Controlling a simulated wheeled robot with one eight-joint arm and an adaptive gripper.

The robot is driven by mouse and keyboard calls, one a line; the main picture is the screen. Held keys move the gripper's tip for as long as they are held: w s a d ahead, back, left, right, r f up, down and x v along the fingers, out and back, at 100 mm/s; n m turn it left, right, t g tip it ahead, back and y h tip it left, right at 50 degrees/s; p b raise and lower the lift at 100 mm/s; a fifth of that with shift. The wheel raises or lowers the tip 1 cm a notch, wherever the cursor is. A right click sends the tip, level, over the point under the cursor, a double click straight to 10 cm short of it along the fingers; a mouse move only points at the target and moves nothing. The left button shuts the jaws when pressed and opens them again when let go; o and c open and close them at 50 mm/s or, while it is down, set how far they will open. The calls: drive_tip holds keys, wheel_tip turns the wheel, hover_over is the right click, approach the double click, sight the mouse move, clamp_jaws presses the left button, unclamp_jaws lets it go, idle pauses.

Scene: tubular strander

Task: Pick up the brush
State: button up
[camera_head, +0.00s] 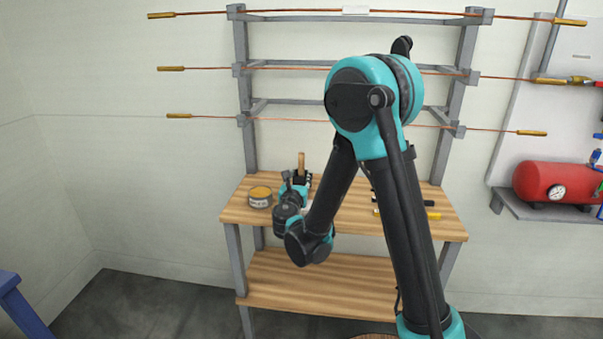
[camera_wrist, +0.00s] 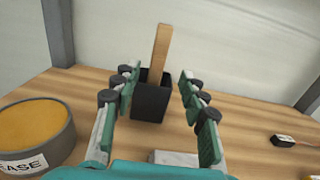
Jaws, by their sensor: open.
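The brush shows as a wooden handle (camera_wrist: 161,52) that stands nearly upright out of a dark square holder (camera_wrist: 151,101) on the wooden bench. Its lower end is hidden inside the holder. In the head view the handle (camera_head: 301,162) shows just beyond my gripper (camera_head: 298,183). In the wrist view my gripper (camera_wrist: 158,78) is open, with one finger to the left and one to the right of the holder. The handle lies between the fingers as seen from the wrist, and neither finger visibly touches it.
A round tin (camera_wrist: 36,133) labelled as grease stands left of my gripper on the bench (camera_head: 350,225). A small dark block (camera_wrist: 290,141) lies at the right. A pale block (camera_wrist: 174,157) lies under my gripper. Grey rack posts (camera_head: 246,140) rise behind the bench.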

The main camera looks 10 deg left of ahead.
sight(301, 168)
drive_tip(key=shift+w, duration=3.7)
clamp_jaws()
